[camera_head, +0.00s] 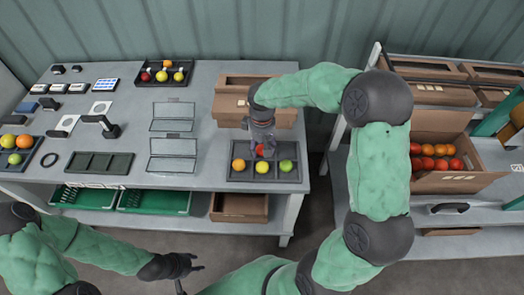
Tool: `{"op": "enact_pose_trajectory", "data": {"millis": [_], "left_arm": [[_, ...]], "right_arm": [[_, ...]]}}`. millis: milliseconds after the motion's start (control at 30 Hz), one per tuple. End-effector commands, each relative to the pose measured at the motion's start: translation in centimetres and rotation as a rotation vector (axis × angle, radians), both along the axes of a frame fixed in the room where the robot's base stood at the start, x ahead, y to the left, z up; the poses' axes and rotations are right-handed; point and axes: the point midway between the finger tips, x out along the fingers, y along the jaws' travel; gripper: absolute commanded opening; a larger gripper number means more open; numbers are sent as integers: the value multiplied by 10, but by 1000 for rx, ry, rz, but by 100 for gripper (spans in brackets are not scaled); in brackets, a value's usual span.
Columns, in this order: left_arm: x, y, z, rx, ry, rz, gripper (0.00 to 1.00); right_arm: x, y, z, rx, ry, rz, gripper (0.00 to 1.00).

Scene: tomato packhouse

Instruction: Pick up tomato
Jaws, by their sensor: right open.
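A red tomato (261,150) sits in the dark tray (234,177) near the right end of the grey table, partly hidden by my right gripper. My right gripper (262,147) points down right over this tomato, with its jaws open. I cannot tell whether its fingers touch the tomato. An orange fruit (238,165), a yellow fruit (262,167) and a green fruit (286,165) lie in the front of the same tray. My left gripper (199,262) is low in front of the table, empty, with its fingers apart.
Cardboard boxes (228,106) stand just behind the tray. A second fruit tray (158,81) is at the back, and another (33,160) at the left edge. A box of red tomatoes (450,180) stands on the right shelf.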

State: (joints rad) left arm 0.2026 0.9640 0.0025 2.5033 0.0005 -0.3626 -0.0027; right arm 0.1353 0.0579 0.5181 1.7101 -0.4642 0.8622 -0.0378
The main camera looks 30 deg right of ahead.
Motion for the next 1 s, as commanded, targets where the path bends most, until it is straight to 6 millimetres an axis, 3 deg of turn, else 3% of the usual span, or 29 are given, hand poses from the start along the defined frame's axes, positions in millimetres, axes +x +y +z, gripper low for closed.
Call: {"op": "enact_pose_trajectory", "data": {"millis": [33,133,633,867,1000], "left_arm": [[0,0,1,0,0,0,40],[0,0,1,0,0,0,40],[0,0,3,0,0,0,40],[0,0,13,0,0,0,40],[0,0,24,0,0,0,40]], "right_arm": [[0,0,1,0,0,0,54],[0,0,1,0,0,0,26],[0,0,6,0,-2,-1,26],[1,0,33,0,-3,0,26],[-3,17,55,-1,-2,4,26]]}}
